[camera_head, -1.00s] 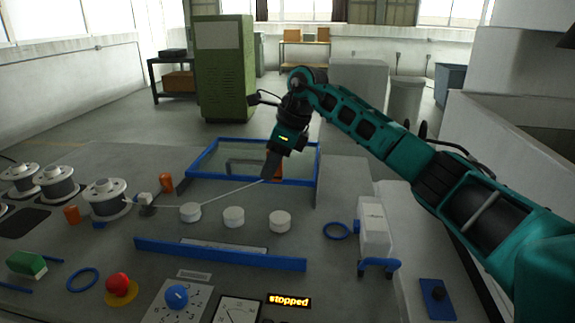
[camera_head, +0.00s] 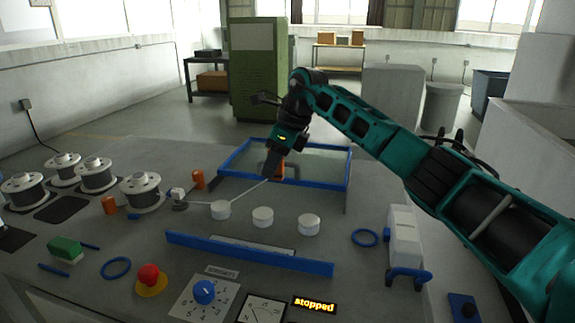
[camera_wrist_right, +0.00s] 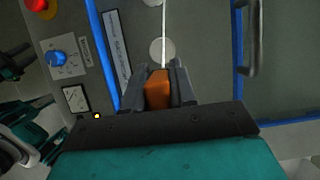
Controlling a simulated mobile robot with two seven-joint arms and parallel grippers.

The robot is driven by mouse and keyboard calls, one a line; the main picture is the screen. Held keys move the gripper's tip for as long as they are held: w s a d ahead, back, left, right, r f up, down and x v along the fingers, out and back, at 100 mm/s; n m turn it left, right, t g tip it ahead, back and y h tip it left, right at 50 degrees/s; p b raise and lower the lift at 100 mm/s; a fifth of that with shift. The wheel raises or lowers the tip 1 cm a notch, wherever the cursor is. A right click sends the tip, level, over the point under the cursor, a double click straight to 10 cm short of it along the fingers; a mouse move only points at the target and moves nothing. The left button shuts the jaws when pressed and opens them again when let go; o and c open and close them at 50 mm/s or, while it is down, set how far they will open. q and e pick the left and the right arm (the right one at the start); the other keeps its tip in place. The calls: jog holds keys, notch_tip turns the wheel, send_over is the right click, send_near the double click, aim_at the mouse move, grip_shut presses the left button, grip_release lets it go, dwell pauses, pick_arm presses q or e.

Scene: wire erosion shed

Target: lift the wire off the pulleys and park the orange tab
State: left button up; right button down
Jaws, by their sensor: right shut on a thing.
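My right gripper (camera_head: 270,174) is shut on the orange tab (camera_wrist_right: 158,90), above the near side of the blue-framed tank (camera_head: 236,172). The pale wire (camera_head: 246,191) runs from the tab down left, past the left pulley (camera_head: 221,210), towards the small guide by the spools. The middle pulley (camera_head: 263,218) and right pulley (camera_head: 309,225) look bare.
A blue bar (camera_head: 248,255) lies in front of the pulleys. Several spools (camera_head: 141,192) and orange pegs (camera_head: 109,205) stand left. A red button (camera_head: 149,279), blue knob (camera_head: 204,292) and "stopped" display (camera_head: 314,305) are at the front. A white box (camera_head: 404,237) stands right.

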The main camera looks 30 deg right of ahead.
jog(key=w+a, duration=0.1)
jog(key=a, duration=0.1)
jog(key=w+a, duration=0.2)
jog(key=shift+w+a, duration=0.2)
jog(key=shift+w, duration=0.1)
jog(key=shift+a, duration=0.1)
